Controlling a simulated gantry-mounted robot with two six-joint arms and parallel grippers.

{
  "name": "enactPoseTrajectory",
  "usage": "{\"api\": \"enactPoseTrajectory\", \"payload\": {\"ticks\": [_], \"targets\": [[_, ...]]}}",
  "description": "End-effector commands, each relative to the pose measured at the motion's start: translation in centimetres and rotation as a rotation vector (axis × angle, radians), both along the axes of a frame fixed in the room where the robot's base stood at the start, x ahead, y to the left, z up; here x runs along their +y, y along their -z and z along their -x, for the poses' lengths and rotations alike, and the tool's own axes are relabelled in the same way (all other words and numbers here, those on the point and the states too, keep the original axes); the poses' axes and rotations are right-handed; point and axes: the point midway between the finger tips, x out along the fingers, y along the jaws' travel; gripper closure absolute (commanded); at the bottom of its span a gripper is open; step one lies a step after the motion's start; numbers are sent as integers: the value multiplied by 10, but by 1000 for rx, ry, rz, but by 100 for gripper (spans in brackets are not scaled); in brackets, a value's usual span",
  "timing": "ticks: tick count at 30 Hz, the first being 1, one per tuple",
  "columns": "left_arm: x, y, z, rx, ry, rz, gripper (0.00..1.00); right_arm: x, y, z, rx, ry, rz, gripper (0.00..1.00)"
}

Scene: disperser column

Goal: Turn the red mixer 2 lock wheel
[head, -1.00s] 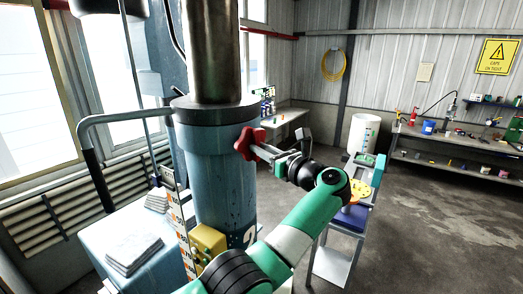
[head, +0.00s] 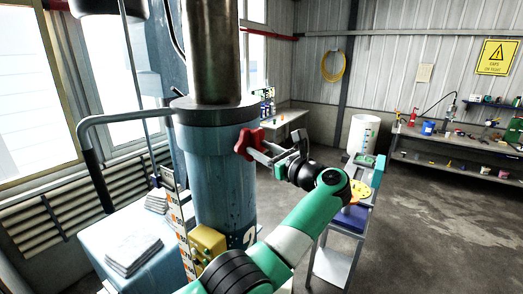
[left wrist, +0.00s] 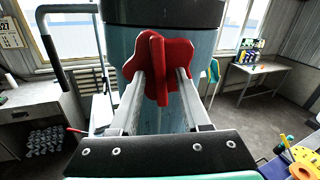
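The red lock wheel (head: 246,143) sits on the side of the blue column (head: 222,185), just below its dark collar. It is a lobed knob and also shows in the left wrist view (left wrist: 157,52), straight ahead. My left gripper (head: 260,148) is at the wheel, its fingers pointing at its face. In the left wrist view the two fingers stand apart, one on each side of the wheel's middle lobe, with gaps between. I cannot tell whether the fingertips touch the wheel. My right gripper is not in view.
A yellow box (head: 208,242) is low on the column. A grey bent pipe (head: 120,117) stands to the left. A blue table with papers (head: 133,250) is at lower left. A small stand (head: 335,262) is behind my left arm. Open floor lies to the right.

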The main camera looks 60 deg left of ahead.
Motion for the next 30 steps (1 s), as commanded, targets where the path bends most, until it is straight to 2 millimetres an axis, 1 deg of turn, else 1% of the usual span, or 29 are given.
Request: {"api": "enactPoseTrajectory", "payload": {"ticks": [8, 11, 14, 19, 21, 23, 24, 27, 30], "targets": [[0, 1, 0, 1, 0, 1, 50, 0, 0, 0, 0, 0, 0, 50], [-6, 2, -1, 1, 2, 1, 50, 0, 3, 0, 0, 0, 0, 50], [-21, 3, -4, 0, 3, 0, 50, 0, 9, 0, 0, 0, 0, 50], [-61, 3, -11, 0, 5, 0, 50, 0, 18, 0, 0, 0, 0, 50], [-78, 1, -14, 2, 5, 2, 50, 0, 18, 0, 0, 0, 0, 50], [-90, 1, -15, 2, 3, 1, 50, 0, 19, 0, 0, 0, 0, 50], [-97, -1, -16, 3, 4, 1, 50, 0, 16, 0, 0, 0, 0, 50], [-109, -1, -18, 2, 2, 0, 50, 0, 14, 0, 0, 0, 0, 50], [-114, 0, -18, 1, 0, 0, 50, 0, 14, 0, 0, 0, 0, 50]]}}
